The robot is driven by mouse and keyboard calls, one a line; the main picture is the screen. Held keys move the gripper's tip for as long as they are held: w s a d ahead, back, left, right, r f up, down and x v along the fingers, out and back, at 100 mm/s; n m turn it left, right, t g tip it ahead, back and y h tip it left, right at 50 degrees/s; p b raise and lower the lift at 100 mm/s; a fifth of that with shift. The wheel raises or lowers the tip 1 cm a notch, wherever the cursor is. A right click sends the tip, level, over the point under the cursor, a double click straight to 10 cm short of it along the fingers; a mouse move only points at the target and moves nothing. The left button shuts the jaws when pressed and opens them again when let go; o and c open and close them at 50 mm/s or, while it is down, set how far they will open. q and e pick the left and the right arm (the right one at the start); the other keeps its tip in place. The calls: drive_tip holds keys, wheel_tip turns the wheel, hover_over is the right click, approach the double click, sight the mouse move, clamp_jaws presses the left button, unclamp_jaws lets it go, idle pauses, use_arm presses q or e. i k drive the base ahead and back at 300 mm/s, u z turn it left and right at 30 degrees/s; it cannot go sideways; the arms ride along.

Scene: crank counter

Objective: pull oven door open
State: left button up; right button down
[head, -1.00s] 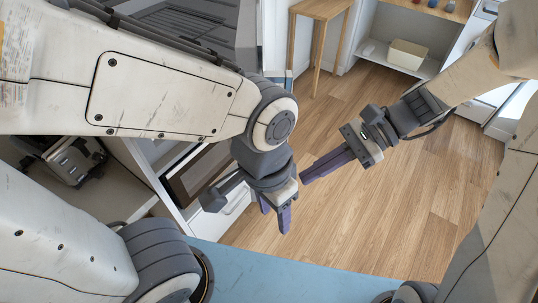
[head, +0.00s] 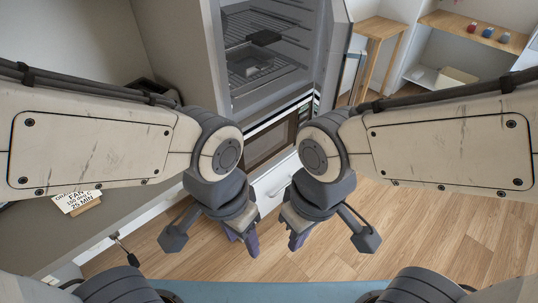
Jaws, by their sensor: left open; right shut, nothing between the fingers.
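A brown-framed front with a dark window (head: 268,143), which looks like the oven door, is in the middle of the head view. It looks shut, and my arms cover parts of it. Above it is an open grey cavity (head: 262,62) with wire racks and a dark tray (head: 264,38). My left gripper (head: 246,240) is open and empty, pointing down in front of the unit. My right gripper (head: 297,238) is shut and empty, close beside it on the right. Neither gripper visibly touches the door.
A grey door panel (head: 335,45) stands swung out right of the cavity. A white drawer front (head: 270,186) lies below the window. A wooden stool (head: 376,35) and shelf (head: 480,36) are behind.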

sight(337, 22)
drive_tip(key=u, duration=0.1)
drive_tip(key=k, duration=0.45)
drive_tip(key=u, duration=0.95)
drive_tip(key=i, duration=1.2)
drive_tip(key=z, duration=0.95)
